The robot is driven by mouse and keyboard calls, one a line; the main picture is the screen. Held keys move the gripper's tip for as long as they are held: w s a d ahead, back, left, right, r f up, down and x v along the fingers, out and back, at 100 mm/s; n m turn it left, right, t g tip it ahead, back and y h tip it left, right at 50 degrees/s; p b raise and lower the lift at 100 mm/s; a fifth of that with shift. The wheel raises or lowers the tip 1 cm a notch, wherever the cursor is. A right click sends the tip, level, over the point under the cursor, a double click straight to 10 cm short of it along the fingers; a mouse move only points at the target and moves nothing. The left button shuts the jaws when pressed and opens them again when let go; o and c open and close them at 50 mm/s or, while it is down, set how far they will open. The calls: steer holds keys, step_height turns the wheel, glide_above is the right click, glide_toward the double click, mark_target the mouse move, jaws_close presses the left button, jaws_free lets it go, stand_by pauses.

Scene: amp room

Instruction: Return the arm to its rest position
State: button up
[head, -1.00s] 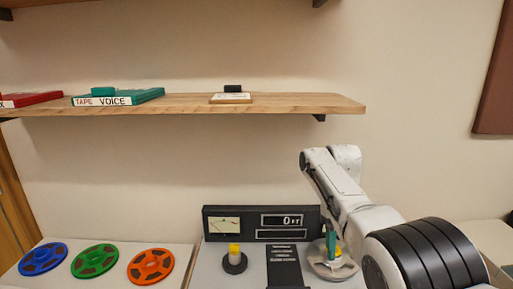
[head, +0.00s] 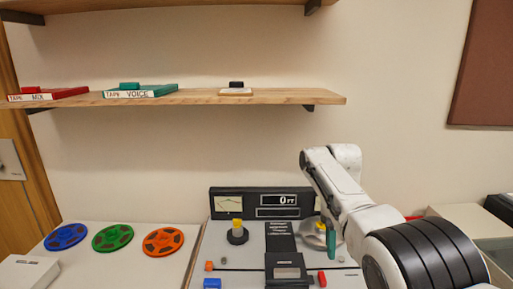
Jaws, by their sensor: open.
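My white arm with black bands reaches in from the lower right in the head view, bent at a raised elbow and pointing down. My gripper (head: 331,240), with a teal part at its tip, hangs in front of the right side of the tape machine (head: 250,260). The jaws show small and partly hidden; they are open, and I see nothing held. Behind the gripper is a pale round spindle base (head: 312,234) with a bit of yellow, partly covered by my arm. I cannot tell whether the gripper touches it.
Blue (head: 66,237), green (head: 113,238) and orange (head: 164,242) reels lie on the left counter. A yellow-topped spindle (head: 238,232) stands left on the machine. A wooden shelf (head: 200,97) above holds red and teal tape boxes. Open wall lies between shelf and machine.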

steer(key=s+f+t, duration=0.2)
steer(key=s+f, duration=0.1)
steer(key=f, duration=0.8)
steer(key=s+f+t, duration=0.2)
steer(key=s+f, duration=0.2)
steer(key=f, duration=0.6)
steer(key=s+d+f+t, duration=0.2)
steer(key=s+f+t, duration=0.1)
steer(key=s, duration=0.9)
steer(key=s+d+r+t, duration=0.1)
steer(key=s+d+r, duration=0.15)
steer(key=s, duration=0.45)
steer(key=s+d+r+t, duration=0.1)
steer(key=s+r+t, duration=0.1)
steer(key=s+r, duration=0.35)
steer(key=s+d+f+g+b, duration=0.1)
steer(key=s+f+g+b, duration=0.3)
steer(key=s+f, duration=0.7)
step_height(320, 180, down, 3)
steer(key=shift+s+d+f+m+g+b, duration=0.2)
steer(key=shift+s+d+m+g+b, duration=0.1)
steer(key=shift+b, duration=0.85)
steer(key=shift+w+a, duration=0.15)
steer(key=shift+w, duration=0.05)
